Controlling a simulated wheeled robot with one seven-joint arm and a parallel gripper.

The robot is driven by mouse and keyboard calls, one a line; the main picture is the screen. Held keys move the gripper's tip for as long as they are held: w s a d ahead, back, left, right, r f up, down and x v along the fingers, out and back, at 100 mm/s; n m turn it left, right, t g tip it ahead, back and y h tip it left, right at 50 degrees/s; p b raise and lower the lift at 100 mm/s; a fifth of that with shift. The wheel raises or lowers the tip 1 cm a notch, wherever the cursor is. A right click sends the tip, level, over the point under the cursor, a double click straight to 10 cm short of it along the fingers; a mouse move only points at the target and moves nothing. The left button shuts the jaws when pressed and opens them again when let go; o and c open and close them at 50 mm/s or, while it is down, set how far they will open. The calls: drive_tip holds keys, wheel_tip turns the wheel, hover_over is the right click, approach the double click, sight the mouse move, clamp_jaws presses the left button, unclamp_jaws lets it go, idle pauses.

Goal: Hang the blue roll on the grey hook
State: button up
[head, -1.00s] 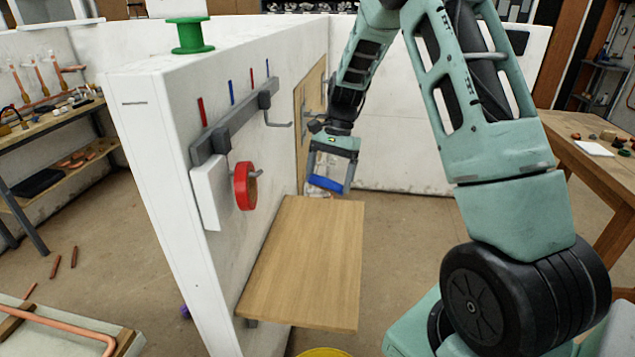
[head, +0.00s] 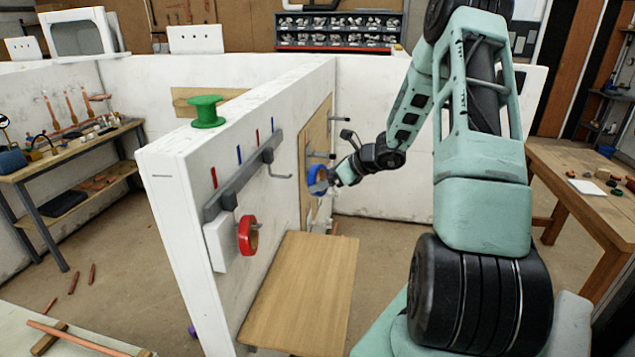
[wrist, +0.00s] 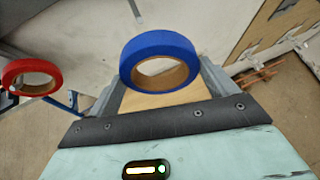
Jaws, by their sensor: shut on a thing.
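The blue roll (head: 316,176) is held in my gripper (head: 327,182), off the wall and clear of any hook. The grey hook (head: 282,176) sticks out from the far end of the grey rail on the white wall and is empty. The roll is to the right of it in the head view. A bluish-grey hook-like piece (wrist: 73,102) shows left of the gripper in the wrist view.
A red roll (head: 248,235) hangs on the rail's nearer hook. A wooden shelf (head: 305,290) juts out below. A green spool (head: 207,112) stands on the wall top.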

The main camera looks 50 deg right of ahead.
drive_tip(key=w+a+f+b, duration=0.2)
drive_tip(key=w+a, duration=0.3)
drive_tip(key=w, duration=0.4)
drive_tip(key=shift+w+a+f+b, duration=0.15)
drive_tip(key=shift+w+a+b, duration=0.05)
drive_tip(key=shift+b, duration=0.25)
idle(1.0)
idle(0.7)
drive_tip(key=o, duration=0.8)
drive_tip(key=shift+o, duration=0.2)
drive_tip(key=b+v, duration=0.3)
drive_tip(key=v, duration=1.4)
drive_tip(key=shift+s, duration=0.2)
